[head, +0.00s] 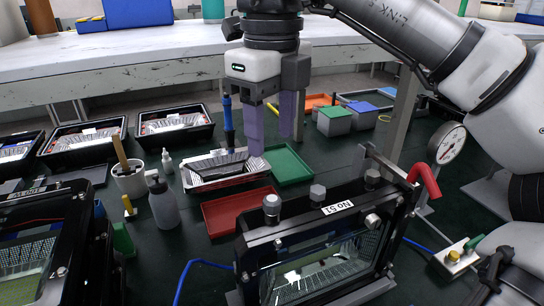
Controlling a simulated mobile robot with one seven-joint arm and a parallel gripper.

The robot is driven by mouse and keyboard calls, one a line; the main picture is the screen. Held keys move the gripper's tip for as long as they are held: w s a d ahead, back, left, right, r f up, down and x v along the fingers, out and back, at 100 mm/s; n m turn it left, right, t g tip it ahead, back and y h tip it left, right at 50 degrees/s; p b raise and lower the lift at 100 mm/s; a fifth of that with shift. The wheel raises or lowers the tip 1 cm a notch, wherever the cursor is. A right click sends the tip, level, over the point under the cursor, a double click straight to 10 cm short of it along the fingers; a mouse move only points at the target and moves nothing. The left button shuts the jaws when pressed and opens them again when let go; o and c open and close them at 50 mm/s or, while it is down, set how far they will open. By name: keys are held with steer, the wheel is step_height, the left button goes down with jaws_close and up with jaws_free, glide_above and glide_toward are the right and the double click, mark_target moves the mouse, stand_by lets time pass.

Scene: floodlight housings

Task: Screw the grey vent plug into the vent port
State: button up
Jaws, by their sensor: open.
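A black floodlight housing (322,262) with a glass front and a label "No 51" stands at the front centre. Several fittings sit along its top edge: a round grey fitting (272,204) at the left, a grey hex-shaped piece (317,193) in the middle, and a dark one (372,178) at the right. I cannot tell for certain which is the vent plug, and no open vent port is clearly visible. My gripper (271,144) points down behind the housing, above the bench mat. Its two purple-grey fingers are apart, with nothing seen between them.
A red tray (238,211) and a green tray (291,164) lie behind the housing. A silver reflector tray (216,170), bottle (163,205) and tool cup (129,182) stand left. Another housing (48,245) is front left. A red-handled clamp (424,178) and dial gauge (451,145) stand right.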

steer(key=shift+r+p, duration=0.6)
steer(key=shift+r, duration=0.75)
